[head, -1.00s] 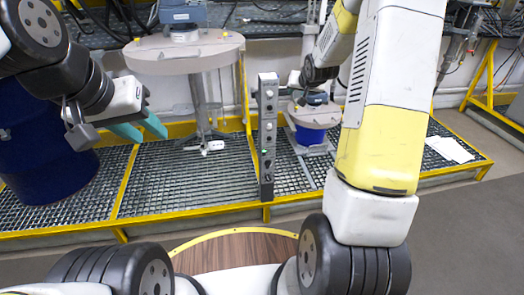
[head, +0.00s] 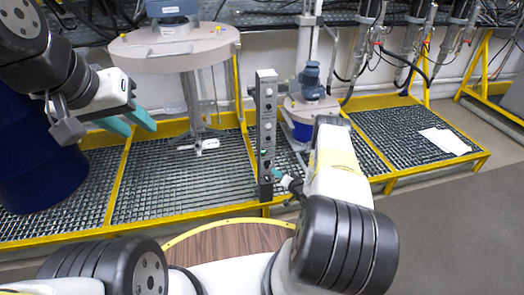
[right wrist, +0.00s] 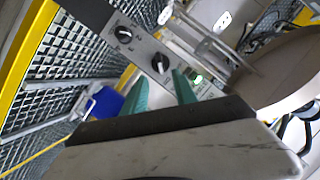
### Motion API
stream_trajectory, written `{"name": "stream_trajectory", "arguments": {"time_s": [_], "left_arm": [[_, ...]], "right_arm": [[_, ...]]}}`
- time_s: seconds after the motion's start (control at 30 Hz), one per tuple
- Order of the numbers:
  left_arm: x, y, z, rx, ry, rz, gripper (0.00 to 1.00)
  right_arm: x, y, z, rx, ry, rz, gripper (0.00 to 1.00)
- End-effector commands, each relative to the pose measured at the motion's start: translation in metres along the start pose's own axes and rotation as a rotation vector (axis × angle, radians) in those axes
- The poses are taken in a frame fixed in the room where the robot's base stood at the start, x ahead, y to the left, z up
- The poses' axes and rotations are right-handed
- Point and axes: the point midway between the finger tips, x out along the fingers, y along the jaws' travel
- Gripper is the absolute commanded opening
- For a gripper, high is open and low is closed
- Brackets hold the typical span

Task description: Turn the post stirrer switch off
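The grey switch post (head: 266,125) stands upright at the front of the platform, with a column of switches and a green light. In the right wrist view its panel shows two black rotary knobs, one (right wrist: 125,33) at upper left and one (right wrist: 160,63) just beyond my fingertips, plus a lit green button (right wrist: 196,80). My right gripper (right wrist: 160,78) is open, its teal fingers apart with the nearer knob ahead of the gap; contact cannot be told. In the head view it is at the post's lower part, partly hidden. My left gripper (head: 140,122) is open and empty at left.
A round-lidded agitator (head: 175,48) stands behind left of the post. A smaller blue drum agitator (head: 311,105) stands behind right. A dark blue drum (head: 40,165) is at far left below my left arm. Yellow platform edges and grating surround the post; white papers (head: 444,140) lie right.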

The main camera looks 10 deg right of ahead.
Motion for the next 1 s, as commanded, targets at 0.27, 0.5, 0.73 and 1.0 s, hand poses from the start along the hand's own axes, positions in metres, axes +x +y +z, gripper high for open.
{"name": "stream_trajectory", "arguments": {"time_s": [0.27, 0.5, 0.73, 1.0], "left_arm": [[0.0, 0.0, 0.0, 0.0, 0.0, 0.0, 0.36], [0.0, 0.0, 0.0, 0.0, 0.0, 0.0, 0.36], [0.0, 0.0, 0.0, 0.0, 0.0, 0.0, 0.36], [0.0, 0.0, 0.0, 0.0, 0.0, 0.0, 0.36]], "right_arm": [[0.035, -0.001, 0.004, 0.002, 0.001, -0.007, 0.34], [0.068, 0.0, 0.003, 0.003, 0.002, -0.005, 0.34], [0.076, 0.0, 0.003, 0.004, 0.001, -0.003, 0.34], [0.076, 0.0, 0.003, 0.004, 0.001, -0.003, 0.18]]}}
